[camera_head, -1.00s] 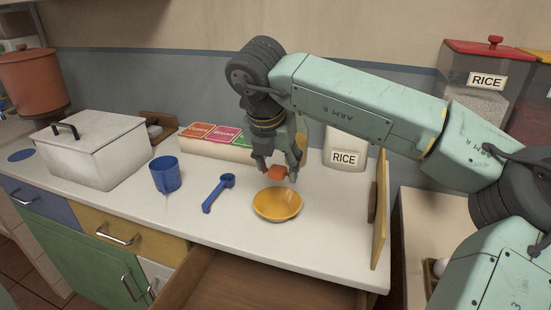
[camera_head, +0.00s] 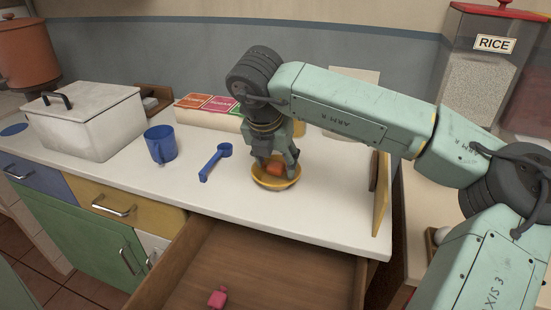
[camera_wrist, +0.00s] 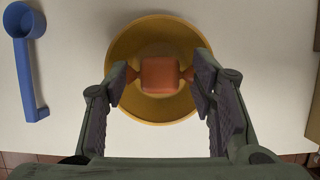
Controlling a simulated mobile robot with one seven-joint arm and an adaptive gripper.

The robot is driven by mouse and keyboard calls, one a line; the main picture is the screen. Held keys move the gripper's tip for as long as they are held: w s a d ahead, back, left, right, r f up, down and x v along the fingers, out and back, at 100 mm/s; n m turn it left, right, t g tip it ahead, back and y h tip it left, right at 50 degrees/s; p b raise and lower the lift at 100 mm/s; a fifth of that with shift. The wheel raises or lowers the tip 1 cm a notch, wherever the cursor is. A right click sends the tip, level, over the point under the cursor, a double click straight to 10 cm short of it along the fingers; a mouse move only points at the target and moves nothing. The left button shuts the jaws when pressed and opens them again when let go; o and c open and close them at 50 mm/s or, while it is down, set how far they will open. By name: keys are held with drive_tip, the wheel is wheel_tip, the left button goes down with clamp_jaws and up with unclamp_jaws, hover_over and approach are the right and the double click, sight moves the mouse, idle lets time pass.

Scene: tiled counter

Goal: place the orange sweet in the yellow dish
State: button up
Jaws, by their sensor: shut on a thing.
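The orange sweet (camera_wrist: 160,75) is between the two fingers of my gripper (camera_wrist: 162,78), which is shut on it. In the wrist view the sweet is over the middle of the yellow dish (camera_wrist: 158,114). In the head view my gripper (camera_head: 274,165) is down at the dish (camera_head: 277,184), with the orange sweet (camera_head: 274,170) low within its rim. I cannot tell whether the sweet touches the bottom of the dish. The fingers hide part of the dish's back rim.
A white lidded box (camera_head: 85,120) is further left. An open drawer (camera_head: 250,265) below the counter holds a pink thing (camera_head: 217,298). A yellow-edged board (camera_head: 381,195) stands at right.

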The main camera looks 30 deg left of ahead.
sight(275, 166)
drive_tip(key=o, duration=1.1)
drive_tip(key=shift+r, duration=0.1)
drive_tip(key=shift+r+p, duration=1.25)
drive_tip(key=shift+r, duration=2.2)
